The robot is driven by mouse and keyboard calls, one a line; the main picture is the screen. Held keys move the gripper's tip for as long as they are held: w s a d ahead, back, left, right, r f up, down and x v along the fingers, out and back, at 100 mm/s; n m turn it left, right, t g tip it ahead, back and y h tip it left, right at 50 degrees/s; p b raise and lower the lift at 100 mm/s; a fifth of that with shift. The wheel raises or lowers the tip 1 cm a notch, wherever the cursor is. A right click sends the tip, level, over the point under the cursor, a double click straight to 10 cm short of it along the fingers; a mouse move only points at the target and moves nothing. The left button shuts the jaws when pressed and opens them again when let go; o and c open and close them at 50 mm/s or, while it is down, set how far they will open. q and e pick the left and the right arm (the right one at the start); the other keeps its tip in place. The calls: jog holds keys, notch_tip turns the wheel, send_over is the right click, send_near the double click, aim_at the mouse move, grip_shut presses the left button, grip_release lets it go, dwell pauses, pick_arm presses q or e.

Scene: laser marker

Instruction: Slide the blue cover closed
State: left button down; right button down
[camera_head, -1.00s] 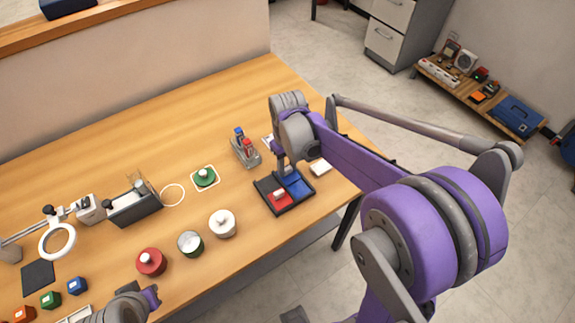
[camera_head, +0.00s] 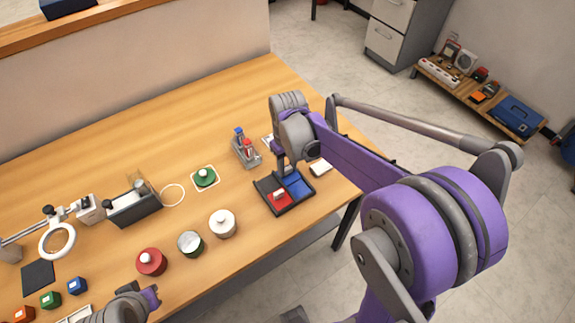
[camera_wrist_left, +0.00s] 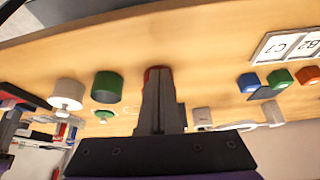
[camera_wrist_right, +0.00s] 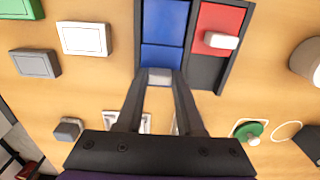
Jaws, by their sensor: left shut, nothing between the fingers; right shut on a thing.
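The blue cover (camera_head: 297,185) is in the right lane of a black two-lane tray (camera_head: 289,208). In the right wrist view the blue surface (camera_wrist_right: 165,22) shows a cross line, with a blue strip nearer me. My right gripper (camera_wrist_right: 160,78) is shut on the pale handle of the blue cover at the near end of that lane; in the head view it is at the tray's far edge (camera_head: 283,170). The fingers partly hide the handle. My left gripper (camera_head: 153,297) is shut and empty at the table's front; its fingers (camera_wrist_left: 158,75) show in the left wrist view.
A red cover (camera_wrist_right: 220,30) with a white handle fills part of the lane beside the blue one; a dark bare part lies near it. Several round pots, including a red one (camera_head: 151,262), line the front.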

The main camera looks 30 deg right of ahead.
jog(key=s, duration=0.5)
jog(key=shift+s+d, duration=0.25)
jog(key=shift+s, duration=0.05)
jog(key=shift+w, duration=0.1)
jog(key=c, duration=0.5)
grip_release()
jog(key=shift+r, duration=0.1)
